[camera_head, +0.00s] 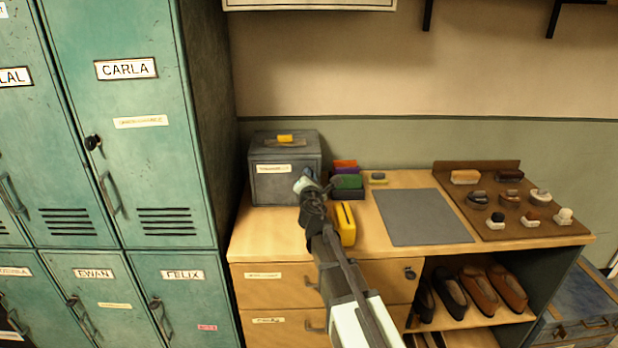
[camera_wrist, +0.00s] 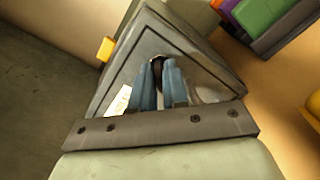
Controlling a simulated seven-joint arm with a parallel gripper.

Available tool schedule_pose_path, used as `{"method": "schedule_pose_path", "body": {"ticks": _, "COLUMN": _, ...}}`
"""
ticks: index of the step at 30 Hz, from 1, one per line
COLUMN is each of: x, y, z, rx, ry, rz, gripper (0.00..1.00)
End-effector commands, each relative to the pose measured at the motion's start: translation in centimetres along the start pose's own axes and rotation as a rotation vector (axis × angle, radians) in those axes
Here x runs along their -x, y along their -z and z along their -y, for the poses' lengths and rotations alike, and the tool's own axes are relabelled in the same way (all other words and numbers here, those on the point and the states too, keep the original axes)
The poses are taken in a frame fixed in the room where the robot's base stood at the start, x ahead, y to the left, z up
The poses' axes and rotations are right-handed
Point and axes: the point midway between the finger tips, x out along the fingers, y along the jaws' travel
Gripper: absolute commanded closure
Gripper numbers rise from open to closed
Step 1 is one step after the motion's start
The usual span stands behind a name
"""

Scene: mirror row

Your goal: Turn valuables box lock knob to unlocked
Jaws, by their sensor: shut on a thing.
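The valuables box (camera_head: 284,178) is a grey metal box with a white label on its front and a yellow piece (camera_head: 285,139) on its lid. It stands at the left end of the wooden cabinet top, next to the teal lockers. My gripper (camera_head: 306,183) is at the right part of the box's front. In the wrist view, my gripper (camera_wrist: 158,80) has its blue fingers shut on the dark lock knob (camera_wrist: 157,66) on the box front. The fingers hide most of the knob, so I cannot tell which way it is turned.
Coloured boxes (camera_head: 347,181) and a yellow box (camera_head: 345,224) stand right of the valuables box, close to my arm. A grey mat (camera_head: 415,217) lies bare in the middle. A brown board (camera_head: 512,220) with brushes is at the right. Lockers (camera_head: 130,130) wall off the left.

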Motion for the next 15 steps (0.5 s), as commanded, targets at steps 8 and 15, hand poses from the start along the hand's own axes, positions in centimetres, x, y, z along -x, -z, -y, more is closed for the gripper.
{"method": "schedule_pose_path", "body": {"ticks": 8, "x": 0.02, "y": 0.05, "z": 0.11, "rx": -0.263, "ry": 0.0, "rz": -0.001, "gripper": 1.0}}
{"method": "schedule_pose_path", "body": {"ticks": 15, "x": 0.02, "y": 0.09, "z": 0.17, "rx": -0.481, "ry": 0.0, "rz": -0.001, "gripper": 1.0}}
